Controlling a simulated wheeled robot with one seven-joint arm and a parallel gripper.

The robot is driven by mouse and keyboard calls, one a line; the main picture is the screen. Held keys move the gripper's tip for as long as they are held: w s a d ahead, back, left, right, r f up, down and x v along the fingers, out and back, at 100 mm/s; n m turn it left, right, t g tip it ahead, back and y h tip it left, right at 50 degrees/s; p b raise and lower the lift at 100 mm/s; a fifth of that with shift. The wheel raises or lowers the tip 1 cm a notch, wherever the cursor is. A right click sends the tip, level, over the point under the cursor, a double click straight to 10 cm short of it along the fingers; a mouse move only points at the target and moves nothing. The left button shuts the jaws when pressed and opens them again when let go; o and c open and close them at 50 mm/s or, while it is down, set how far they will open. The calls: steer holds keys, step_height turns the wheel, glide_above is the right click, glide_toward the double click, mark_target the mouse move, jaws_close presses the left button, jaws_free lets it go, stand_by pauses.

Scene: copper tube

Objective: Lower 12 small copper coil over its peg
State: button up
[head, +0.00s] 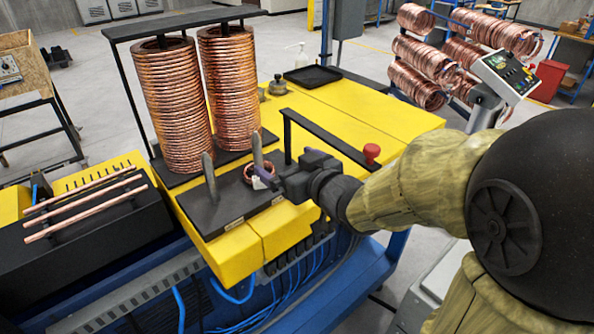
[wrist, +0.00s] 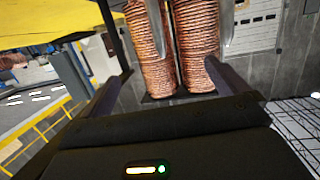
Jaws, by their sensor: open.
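The small copper coil (head: 249,174) sits low on the black base plate (head: 228,204), at the foot of the right grey peg (head: 257,150). It looks to be around that peg, but my fingers partly hide it. The left grey peg (head: 209,173) stands bare. My gripper (head: 266,176) is open, with its fingertips right at the coil's right side. I cannot make out the small coil in the wrist view.
Two tall copper coil stacks (head: 172,105) stand behind the pegs under a black bar. A black handle bar (head: 330,137) with a red knob (head: 371,151) rises behind my gripper. Copper rods (head: 85,205) lie at left. The yellow top (head: 365,112) has free room at the back right.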

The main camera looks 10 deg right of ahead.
steer(key=v, duration=0.2)
steer(key=shift+s+d+r, duration=0.1)
steer(key=shift+s+d, duration=0.1)
steer(key=shift+s, duration=0.1)
stand_by(0.7)
steer(key=d+f+m+g+h, duration=0.2)
steer(key=d+f+h, duration=0.2)
steer(key=d+f, duration=0.15)
steer(key=s+d+f+m+g+h, duration=0.3)
steer(key=s+f+g, duration=0.6)
steer(key=s+f, duration=0.3)
steer(key=shift+d+f+m, duration=0.3)
steer(key=shift+d, duration=0.3)
steer(key=shift+c, duration=0.5)
